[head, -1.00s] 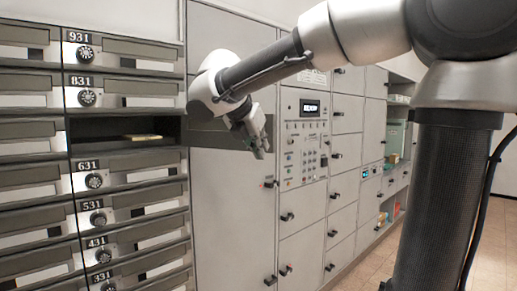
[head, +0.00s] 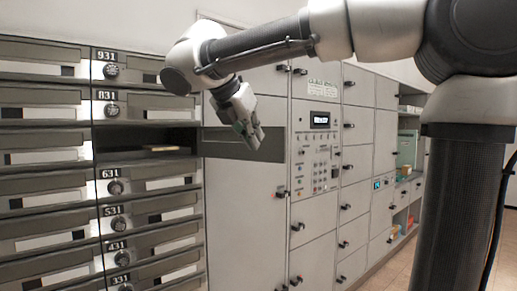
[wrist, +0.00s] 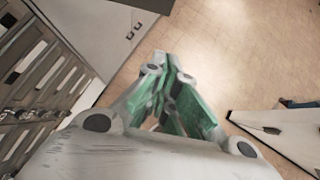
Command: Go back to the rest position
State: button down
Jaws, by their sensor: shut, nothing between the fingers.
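My gripper (head: 252,143) hangs from the arm's end in the head view, pointing down and slightly right, in front of the grey lockers. Its fingers are together and nothing shows between them. In the wrist view my gripper (wrist: 165,62) shows green finger pads closed to a narrow tip above the floor. The open mailbox compartment (head: 125,140) between doors 831 and 631 is to the left of my gripper. A small yellowish item (head: 162,148) lies inside it. Its dark grey door (head: 222,143) stands swung out, partly behind my gripper in the picture.
Numbered mailboxes (head: 113,187) fill the left side. A grey locker bank with a control panel (head: 320,150) stands in the middle. Shelves (head: 407,150) with boxes are farther right. Tiled floor (wrist: 215,45) lies clear below the gripper in the wrist view.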

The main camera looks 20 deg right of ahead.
jog(key=s+a+f+m+g+y, duration=0.15)
jog(key=s+f+m+y, duration=0.25)
jog(key=f+m, duration=0.7)
jog(key=s+d+f+m+y, duration=0.3)
jog(key=s+d+f+m, duration=0.9)
jog(key=s+d+m, duration=0.2)
jog(key=shift+s+f+t, duration=0.15)
jog(key=shift+s+t, duration=0.2)
jog(key=shift+s, duration=0.05)
